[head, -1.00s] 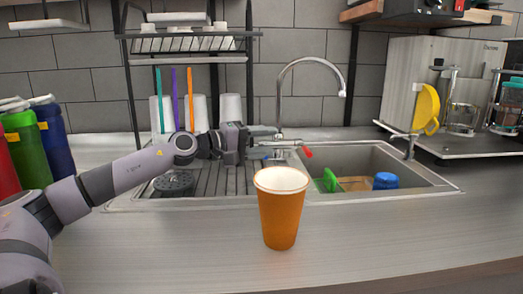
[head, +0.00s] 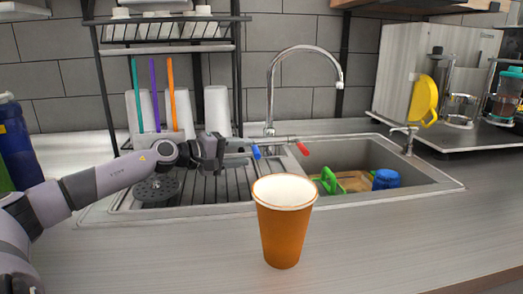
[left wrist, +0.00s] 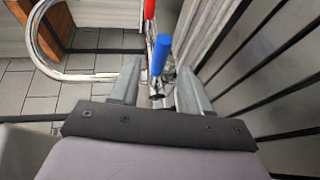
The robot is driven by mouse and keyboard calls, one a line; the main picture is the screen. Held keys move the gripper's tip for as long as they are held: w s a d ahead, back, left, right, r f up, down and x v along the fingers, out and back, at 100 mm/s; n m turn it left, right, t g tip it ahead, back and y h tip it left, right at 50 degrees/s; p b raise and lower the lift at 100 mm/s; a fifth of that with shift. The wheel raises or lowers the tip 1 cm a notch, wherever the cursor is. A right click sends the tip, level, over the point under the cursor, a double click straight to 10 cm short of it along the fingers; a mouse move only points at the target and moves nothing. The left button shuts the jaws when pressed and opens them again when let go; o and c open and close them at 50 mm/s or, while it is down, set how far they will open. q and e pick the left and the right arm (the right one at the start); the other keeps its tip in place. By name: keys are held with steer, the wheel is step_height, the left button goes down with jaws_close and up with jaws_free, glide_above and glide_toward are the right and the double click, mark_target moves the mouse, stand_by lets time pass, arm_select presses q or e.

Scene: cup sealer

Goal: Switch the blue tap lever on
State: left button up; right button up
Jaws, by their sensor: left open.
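The blue tap lever (head: 256,152) sticks out at the left of the tap's base, behind the orange cup. The red tap lever (head: 302,148) is to its right. The silver tap (head: 270,95) arches over the sink. My left gripper (head: 240,153) is open, with its fingertips just left of the blue lever. In the left wrist view the blue lever (left wrist: 160,53) stands between the two open fingers (left wrist: 158,82), and I see no contact. The red lever (left wrist: 149,9) is beyond it. My right gripper is not in view.
An orange cup (head: 283,225) stands on the counter in front of the sink (head: 420,175). A rack (head: 165,40) with cups and colored straws is behind my left arm. Colored bottles (head: 18,145) are at the left. The right front counter is clear.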

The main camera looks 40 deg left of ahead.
mark_target(253, 150)
arm_select(q)
steer(key=shift+p+x, duration=0.55)
steer(key=shift+x, duration=0.4)
steer(key=shift+p+x, duration=0.6)
steer(key=shift+x, duration=0.25)
steer(key=shift+p+x, duration=0.45)
steer(key=shift+x, duration=0.5)
steer(key=shift+w+d+f, duration=0.15)
steer(key=shift+w+d, duration=0.05)
steer(key=shift+w, duration=0.4)
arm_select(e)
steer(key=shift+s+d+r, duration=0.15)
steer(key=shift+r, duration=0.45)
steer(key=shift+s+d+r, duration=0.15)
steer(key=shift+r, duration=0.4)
arm_select(q)
jaws_close()
